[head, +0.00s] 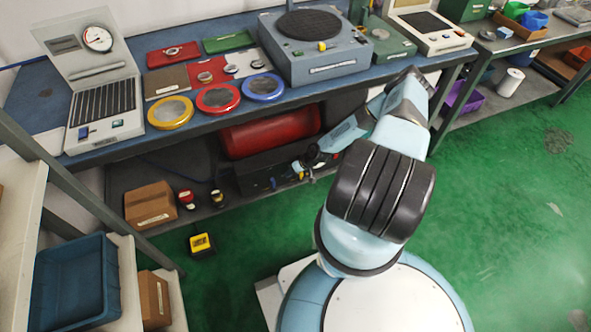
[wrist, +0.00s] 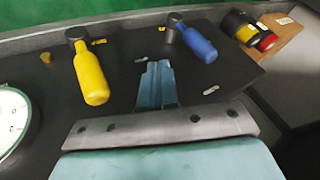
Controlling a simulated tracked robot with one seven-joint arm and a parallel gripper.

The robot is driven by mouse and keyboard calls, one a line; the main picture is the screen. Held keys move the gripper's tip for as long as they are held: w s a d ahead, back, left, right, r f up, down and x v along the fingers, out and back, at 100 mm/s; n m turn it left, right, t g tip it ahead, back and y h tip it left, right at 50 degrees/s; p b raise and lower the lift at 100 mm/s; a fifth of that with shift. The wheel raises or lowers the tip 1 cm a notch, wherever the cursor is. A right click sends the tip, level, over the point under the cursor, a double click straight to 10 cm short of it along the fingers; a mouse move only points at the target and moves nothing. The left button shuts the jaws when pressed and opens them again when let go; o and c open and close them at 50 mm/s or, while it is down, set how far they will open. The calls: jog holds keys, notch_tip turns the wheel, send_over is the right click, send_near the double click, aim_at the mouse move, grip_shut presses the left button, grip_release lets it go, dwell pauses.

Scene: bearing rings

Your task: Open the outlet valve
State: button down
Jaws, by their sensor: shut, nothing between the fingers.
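In the wrist view, two lever handles stand on a dark panel (wrist: 130,110): a yellow one (wrist: 90,80) to the left of my gripper (wrist: 156,68) and a blue one (wrist: 198,43) to its right. Each has a grey pivot at its far end. I cannot read which is the outlet valve. My gripper is shut and empty, its fingers between the two handles, apart from both in the picture. In the head view, the panel (head: 255,172) is on the lower shelf under the bench, and my arm hides part of it.
A round gauge (wrist: 12,118) is at the wrist view's left edge. A red and black knob (wrist: 264,40) is at upper right. In the head view, a red tank (head: 265,135) lies behind the panel, under the blue bench top (head: 195,118). A cardboard box (head: 150,205) stands left.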

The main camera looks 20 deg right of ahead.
aim_at(273, 185)
jog(key=shift+a+f, duration=0.25)
jog(key=shift+a, duration=0.55)
jog(key=shift+a+f, duration=0.25)
jog(key=shift+a, duration=0.6)
jog(key=shift+a+f, duration=0.25)
jog(key=shift+a, duration=0.55)
